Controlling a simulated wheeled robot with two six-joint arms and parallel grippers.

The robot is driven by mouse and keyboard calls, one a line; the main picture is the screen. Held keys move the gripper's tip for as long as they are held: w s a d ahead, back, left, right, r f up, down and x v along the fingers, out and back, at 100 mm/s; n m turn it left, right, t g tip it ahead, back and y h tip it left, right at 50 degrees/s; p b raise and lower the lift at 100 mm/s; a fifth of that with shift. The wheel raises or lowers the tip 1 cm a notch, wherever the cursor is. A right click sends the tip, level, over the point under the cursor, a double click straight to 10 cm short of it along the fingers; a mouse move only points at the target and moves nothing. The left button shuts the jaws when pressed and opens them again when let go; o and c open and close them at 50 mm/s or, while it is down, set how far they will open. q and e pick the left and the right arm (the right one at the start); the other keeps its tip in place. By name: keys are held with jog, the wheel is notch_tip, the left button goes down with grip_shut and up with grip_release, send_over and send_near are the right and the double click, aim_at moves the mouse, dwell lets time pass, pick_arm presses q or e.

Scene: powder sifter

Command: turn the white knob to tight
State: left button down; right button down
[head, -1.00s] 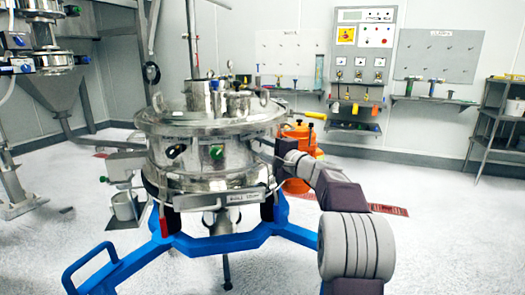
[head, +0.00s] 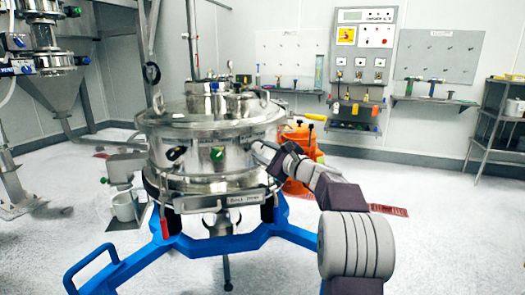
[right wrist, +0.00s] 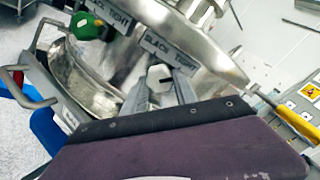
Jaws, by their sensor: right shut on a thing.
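The white knob (right wrist: 160,75) shows in the right wrist view on the side of the steel sifter, under a plate (right wrist: 170,50) lettered SLACK and TIGHT. My right gripper (right wrist: 158,88) is shut on it, with one finger on each side; a dark mark shows on the knob's face. In the head view my right gripper (head: 257,149) is at the right side of the steel sifter (head: 185,150), and the knob is hidden behind it. A green knob (head: 217,154) and a black knob (head: 176,153) sit farther left on the sifter's side. My left gripper is not in view.
A yellow handle (right wrist: 268,104) sticks out right of my gripper in the wrist view. The sifter stands on a blue wheeled frame (head: 240,237). An orange container (head: 300,172) stands behind my right arm.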

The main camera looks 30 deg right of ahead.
jog(key=shift+f, duration=0.1)
dwell(0.4)
jog(key=c, duration=1)
grip_release()
jog(key=shift+o, duration=0.2)
jog(key=s+d, duration=0.1)
jog(key=s, duration=0.8)
jog(key=shift+d, duration=0.15)
